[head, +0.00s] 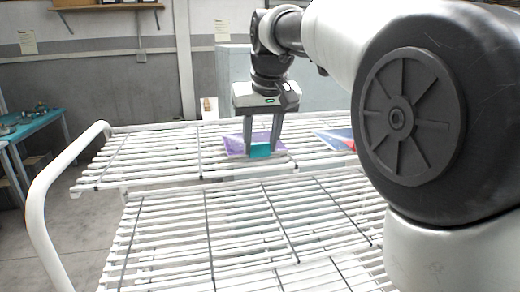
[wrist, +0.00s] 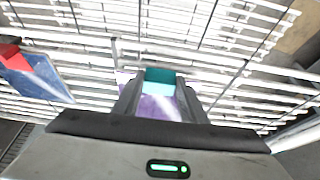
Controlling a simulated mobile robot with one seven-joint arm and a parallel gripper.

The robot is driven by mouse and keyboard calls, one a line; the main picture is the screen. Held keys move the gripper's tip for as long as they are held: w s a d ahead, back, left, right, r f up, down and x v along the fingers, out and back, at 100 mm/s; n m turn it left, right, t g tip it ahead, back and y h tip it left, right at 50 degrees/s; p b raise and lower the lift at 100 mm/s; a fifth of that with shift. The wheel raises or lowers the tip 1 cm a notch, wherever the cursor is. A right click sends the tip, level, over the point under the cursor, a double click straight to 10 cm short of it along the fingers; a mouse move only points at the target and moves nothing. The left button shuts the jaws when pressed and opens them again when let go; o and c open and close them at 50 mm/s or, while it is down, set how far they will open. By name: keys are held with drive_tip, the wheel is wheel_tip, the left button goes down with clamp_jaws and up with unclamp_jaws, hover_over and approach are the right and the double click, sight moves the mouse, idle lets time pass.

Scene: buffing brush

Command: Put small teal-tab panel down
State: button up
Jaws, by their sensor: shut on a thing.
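The small teal-tab panel (head: 238,143) is a thin purple sheet with a teal tab (head: 261,150). My gripper (head: 262,150) is shut on it at the tab, and the panel lies about flat, at or just above the white rack's far upper section. In the wrist view the teal tab (wrist: 160,76) and purple panel (wrist: 158,105) show between my fingers. I cannot tell whether the panel touches the rack bars. Part of the panel is hidden behind my fingers.
The white wire rack (head: 130,165) has bare bars left of the panel and on its nearer section. A blue panel with a red tab (head: 338,138) lies on the rack to the right, partly hidden by my arm. A teal table (head: 30,127) with small items stands far left.

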drive_tip(key=shift+f, duration=0.55)
drive_tip(key=shift+f, duration=0.1)
drive_tip(key=o, duration=1.1)
